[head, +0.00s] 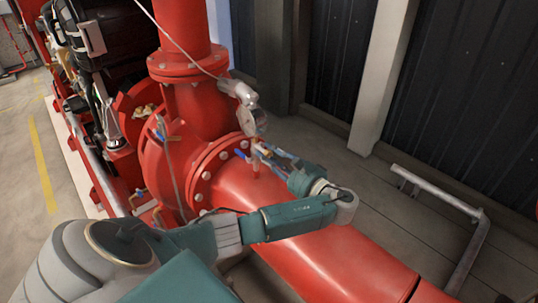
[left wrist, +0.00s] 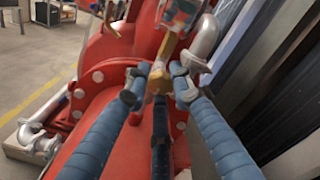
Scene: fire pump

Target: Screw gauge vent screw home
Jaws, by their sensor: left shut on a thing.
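My left gripper (head: 266,152) reaches in over the red pipe, close below the pressure gauge (head: 246,121). In the left wrist view its blue, ribbed fingers (left wrist: 160,88) close from both sides around a small brass fitting (left wrist: 158,78). This looks like the gauge vent screw, but its thread and seat are hidden by the fingers, so I cannot tell how deep it sits. The gauge also shows at the top of the left wrist view (left wrist: 180,14), just above the fitting. My right gripper is not in view.
The large red pipe (head: 285,220) and its bolted flange (head: 211,172) lie right below my left arm. A blue valve handle (head: 241,153) is close to the fingers. A silver fitting (head: 239,92) with a thin line stands above. A grey floor rail (head: 437,186) is at the right.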

